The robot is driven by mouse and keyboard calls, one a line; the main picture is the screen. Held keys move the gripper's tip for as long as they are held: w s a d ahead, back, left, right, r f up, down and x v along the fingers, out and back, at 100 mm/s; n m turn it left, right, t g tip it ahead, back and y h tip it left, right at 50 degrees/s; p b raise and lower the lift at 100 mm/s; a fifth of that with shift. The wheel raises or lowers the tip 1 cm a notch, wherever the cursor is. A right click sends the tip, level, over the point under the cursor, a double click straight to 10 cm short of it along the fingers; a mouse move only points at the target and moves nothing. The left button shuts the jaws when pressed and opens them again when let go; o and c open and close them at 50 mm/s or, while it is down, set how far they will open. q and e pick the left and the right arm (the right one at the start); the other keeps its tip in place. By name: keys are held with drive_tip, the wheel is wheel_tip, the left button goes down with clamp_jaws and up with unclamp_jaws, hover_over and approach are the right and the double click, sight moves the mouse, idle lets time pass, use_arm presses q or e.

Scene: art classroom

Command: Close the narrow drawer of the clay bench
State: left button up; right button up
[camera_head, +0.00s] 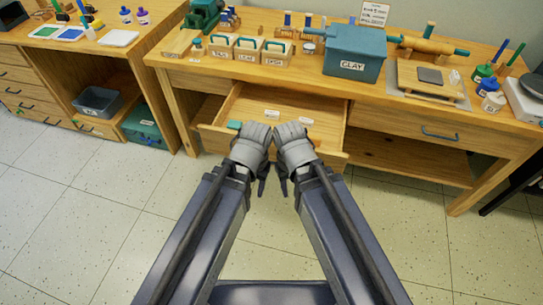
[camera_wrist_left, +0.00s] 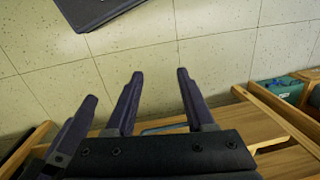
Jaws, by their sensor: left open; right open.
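The wooden clay bench (camera_head: 395,118) has a drawer (camera_head: 322,106) standing pulled out on its left part. A teal piece (camera_head: 234,125) and two small pale pieces (camera_head: 272,113) show at the drawer. My left gripper (camera_head: 258,162) and right gripper (camera_head: 288,162) are side by side at the drawer's front, covering its middle; I cannot tell whether they touch it. Both are open and seem empty. In the left wrist view, my left gripper's fingers (camera_wrist_left: 158,85) are spread, with a blue bar (camera_wrist_left: 165,127), likely the drawer handle, behind them.
A closed drawer with a blue handle (camera_head: 440,133) is to the right. On the bench top are a teal CLAY box (camera_head: 354,52), labelled holders (camera_head: 247,50) and a rolling pin (camera_head: 428,44). Another wooden bench (camera_head: 150,55) stands left. The tiled floor (camera_head: 120,210) in front is clear.

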use_arm(q)
drive_tip(key=shift+w+a, duration=0.1)
drive_tip(key=shift+w, duration=0.05)
drive_tip(key=shift+c, duration=0.7)
drive_tip(key=w+a+m+h, duration=0.1)
drive_tip(key=w+m, duration=0.1)
drive_tip(key=w+a+m+h, duration=0.1)
drive_tip(key=w+a+m, duration=0.1)
drive_tip(key=w+a+m+h, duration=0.2)
drive_tip(key=m, duration=0.1)
drive_tip(key=shift+w+a+r+t, duration=0.15)
drive_tip(key=shift+w+a+t, duration=0.05)
drive_tip(key=shift+w+t, duration=0.1)
clamp_jaws()
drive_tip(key=w+a+r+m+t+h, duration=0.3)
drive_tip(key=w+a+m+t, duration=0.1)
drive_tip(key=w+a+m, duration=0.3)
drive_tip(key=a+m, duration=0.2)
drive_tip(key=a, duration=0.2)
drive_tip(key=shift+a+r, duration=0.2)
drive_tip(key=shift+r, duration=0.05)
